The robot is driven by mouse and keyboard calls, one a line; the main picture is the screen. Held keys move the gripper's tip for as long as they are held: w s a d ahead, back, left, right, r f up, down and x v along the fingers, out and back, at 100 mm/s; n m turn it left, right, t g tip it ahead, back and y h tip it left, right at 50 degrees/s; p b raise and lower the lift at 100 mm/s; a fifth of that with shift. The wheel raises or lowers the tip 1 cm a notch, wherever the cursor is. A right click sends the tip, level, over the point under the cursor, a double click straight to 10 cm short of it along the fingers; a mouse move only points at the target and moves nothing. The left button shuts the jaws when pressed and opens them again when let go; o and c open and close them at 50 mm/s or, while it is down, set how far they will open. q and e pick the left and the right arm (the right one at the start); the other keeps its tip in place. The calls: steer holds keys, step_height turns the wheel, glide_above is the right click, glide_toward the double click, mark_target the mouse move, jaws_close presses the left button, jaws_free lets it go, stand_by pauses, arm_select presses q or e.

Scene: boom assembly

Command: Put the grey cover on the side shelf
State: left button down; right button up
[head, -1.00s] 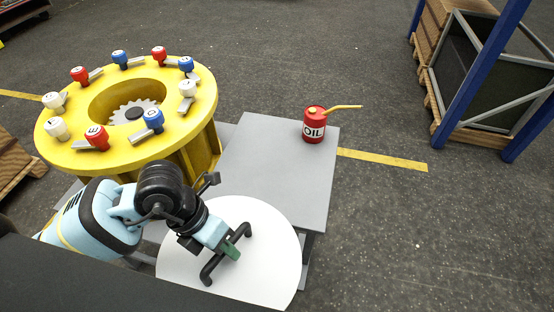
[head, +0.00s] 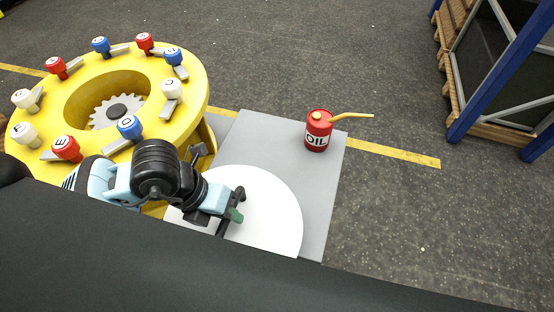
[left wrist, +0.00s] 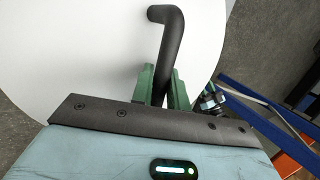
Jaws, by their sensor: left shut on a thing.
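The cover (head: 272,212) is a pale, almost white round disc with a black bar handle (head: 240,193). My left gripper (head: 236,214) is shut on the handle. The left wrist view also shows its green fingers (left wrist: 163,86) on either side of the black handle (left wrist: 173,45), with the cover (left wrist: 70,50) behind. The side shelf (head: 275,140) is a flat grey top beside the yellow ring. The cover lies over its near part; I cannot tell whether it touches the top. My dark body hides the near edges. My right gripper is out of view.
A red oil can (head: 319,132) with a yellow spout stands at the shelf's far right corner. The yellow ring (head: 190,90) with several coloured knobs is at the left. A blue-framed rack (head: 490,75) stands far right. The shelf's far middle is clear.

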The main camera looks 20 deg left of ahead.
arm_select(q)
steer(key=shift+w+d+r, duration=0.1)
steer(key=shift+w+r, duration=0.05)
steer(key=shift+r, duration=0.05)
steer(key=w+d, duration=0.1)
steer(key=w, duration=0.3)
steer(key=w+d, duration=0.1)
steer(key=w, duration=0.4)
steer(key=w+d+f, duration=0.1)
steer(key=w, duration=0.3)
steer(key=shift+w, duration=0.25)
steer(key=shift+w+f, duration=0.1)
steer(key=shift+w, duration=0.6)
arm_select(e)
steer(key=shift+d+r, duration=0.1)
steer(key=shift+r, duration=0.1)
arm_select(q)
steer(key=shift+d, duration=0.1)
steer(key=shift+w+f, duration=0.2)
steer(key=shift+f, duration=0.7)
steer(key=shift+w+f, duration=0.2)
steer(key=shift+f, duration=0.65)
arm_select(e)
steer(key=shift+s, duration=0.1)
